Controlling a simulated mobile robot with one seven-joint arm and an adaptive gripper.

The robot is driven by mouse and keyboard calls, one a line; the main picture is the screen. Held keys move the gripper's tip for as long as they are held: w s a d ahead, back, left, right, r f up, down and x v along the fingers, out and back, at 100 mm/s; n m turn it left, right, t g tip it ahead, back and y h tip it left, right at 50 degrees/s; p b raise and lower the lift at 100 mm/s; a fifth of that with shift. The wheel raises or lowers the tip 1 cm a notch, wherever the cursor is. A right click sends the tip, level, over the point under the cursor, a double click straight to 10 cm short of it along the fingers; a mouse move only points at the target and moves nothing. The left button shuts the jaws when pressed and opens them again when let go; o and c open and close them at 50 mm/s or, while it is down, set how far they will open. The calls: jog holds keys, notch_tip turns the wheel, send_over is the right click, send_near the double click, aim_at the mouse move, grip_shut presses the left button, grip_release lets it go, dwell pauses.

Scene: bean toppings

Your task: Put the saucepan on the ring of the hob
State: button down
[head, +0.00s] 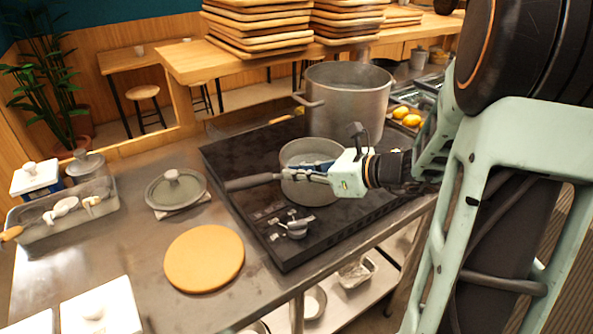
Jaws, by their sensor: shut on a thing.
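The saucepan (304,191) is a small grey metal pan with a dark handle (252,182) pointing left. It is over the front part of the black hob (235,165) and looks upright. I cannot tell whether its base touches the hob, and any ring under it is hidden. My gripper (318,173) reaches in from the right, across the pan's opening. It is shut on the saucepan, though the exact contact at the fingertips is hard to make out.
A large stockpot (347,98) stands on the hob just behind the saucepan. Control knobs (294,224) are at the hob's front. A round wooden board (204,258), a lidded pot (175,189) and a utensil tray (65,212) are to the left. Lemons (407,116) lie behind my arm.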

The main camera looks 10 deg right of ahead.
jog(key=shift+w+r, duration=0.1)
jog(key=shift+r, duration=0.1)
jog(key=c, duration=2.4)
grip_release()
jog(key=shift+f, duration=0.25)
jog(key=shift+o, duration=1.4)
jog(key=shift+r, duration=0.15)
jog(key=shift+s+d+r, duration=0.15)
jog(key=shift+s+d, duration=0.05)
jog(key=shift+s, duration=0.05)
jog(key=p+v, duration=0.1)
jog(key=v, duration=1)
jog(key=shift+s+d, duration=0.15)
jog(key=shift+s, duration=0.1)
